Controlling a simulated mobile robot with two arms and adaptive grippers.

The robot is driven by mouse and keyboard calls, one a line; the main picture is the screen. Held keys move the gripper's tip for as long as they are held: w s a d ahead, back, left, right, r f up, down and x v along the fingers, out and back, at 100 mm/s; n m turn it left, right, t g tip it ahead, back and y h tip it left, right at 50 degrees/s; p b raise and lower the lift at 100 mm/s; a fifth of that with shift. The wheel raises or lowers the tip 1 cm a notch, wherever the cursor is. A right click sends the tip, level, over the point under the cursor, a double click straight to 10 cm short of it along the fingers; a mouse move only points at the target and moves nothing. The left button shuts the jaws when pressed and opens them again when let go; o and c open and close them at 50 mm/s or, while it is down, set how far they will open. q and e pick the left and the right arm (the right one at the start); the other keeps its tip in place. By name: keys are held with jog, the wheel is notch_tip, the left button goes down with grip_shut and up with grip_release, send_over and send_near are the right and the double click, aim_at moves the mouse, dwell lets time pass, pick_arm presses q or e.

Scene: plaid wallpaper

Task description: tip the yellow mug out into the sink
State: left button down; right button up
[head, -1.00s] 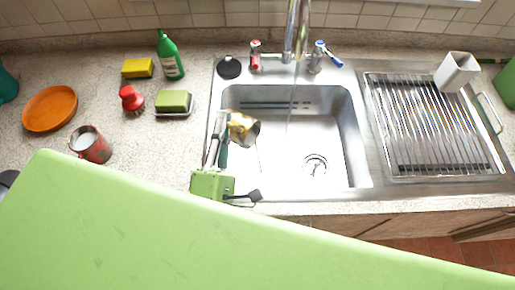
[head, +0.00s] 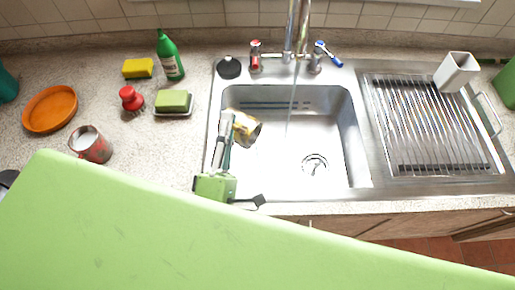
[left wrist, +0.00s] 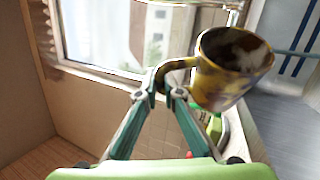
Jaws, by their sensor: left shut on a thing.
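The yellow mug (head: 248,131), mottled with dark brown patches, is over the left part of the sink basin (head: 315,140). It lies tipped in the head view, with its mouth toward the right. My left gripper (head: 230,122) is shut on its handle, as the left wrist view shows at the fingertips (left wrist: 166,92). In that view the mug (left wrist: 222,92) shows its dark, stained inside; I cannot tell whether anything is left in it. My right gripper is not in view.
A thin stream falls from the tap (head: 302,25) right of the mug. A ribbed drainer (head: 385,170) with a white cup (head: 456,72) is at right. A reddish mug (head: 95,151), orange plate (head: 50,108), green bottle (head: 170,60) and sponges stand on the left counter.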

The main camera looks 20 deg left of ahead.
pick_arm(q)
jog(key=w+a+f+n+g+p, duration=0.1)
jog(key=a+n+g+p, duration=0.1)
jog(key=a+n+p, duration=0.2)
jog(key=w+a+f+n+g+p, duration=0.1)
jog(key=a+f+n+g+p, duration=0.1)
jog(key=a+n+g+p, duration=0.1)
jog(key=w+a+f+n+g+p, duration=0.2)
jog(key=a+n+p, duration=0.3)
jog(key=n+p, duration=0.1)
jog(key=shift+a+p, duration=0.35)
jog(key=shift+p, duration=0.15)
jog(key=shift+a+f+n+g+h, duration=0.3)
jog(key=shift+a+n+g+h, duration=0.1)
jog(key=shift+n+g, duration=0.1)
jog(key=shift+f, duration=0.1)
jog(key=shift+w+a+f+n+g+h, duration=0.1)
jog(key=shift+a+f+n+g+h, duration=0.15)
jog(key=shift+f+n+h, duration=0.2)
jog(key=shift+w+a+f+n+g+h, duration=0.1)
jog(key=shift+a+f+n+g+h, duration=0.1)
jog(key=shift+f+n+h, duration=0.2)
